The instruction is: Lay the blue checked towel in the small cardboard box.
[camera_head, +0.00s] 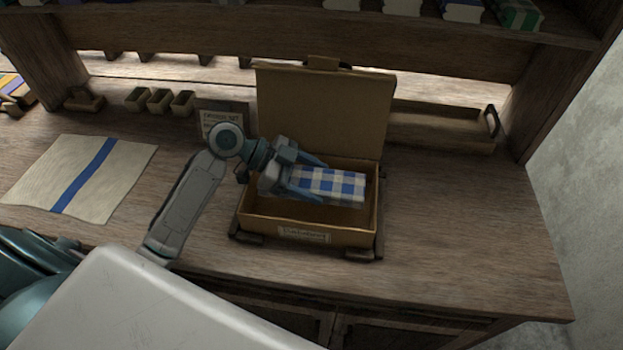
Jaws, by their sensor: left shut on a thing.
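The blue and white checked towel (335,186) is folded into a small rectangle and lies level within the outline of the small cardboard box (307,224). I cannot tell if it touches the box floor. The box stands open on the bench, with its lid (325,110) raised upright at the back and a label on its front wall. My left gripper (305,182) comes in over the box's left side and is shut on the towel's left end, hiding that end. My right gripper is not in view.
A cream cloth with a blue stripe (85,178) lies flat at left. Several small wooden boxes (158,100) and a small sign (222,118) stand behind. A wooden tray (440,128) sits at back right. The bench right of the box is clear.

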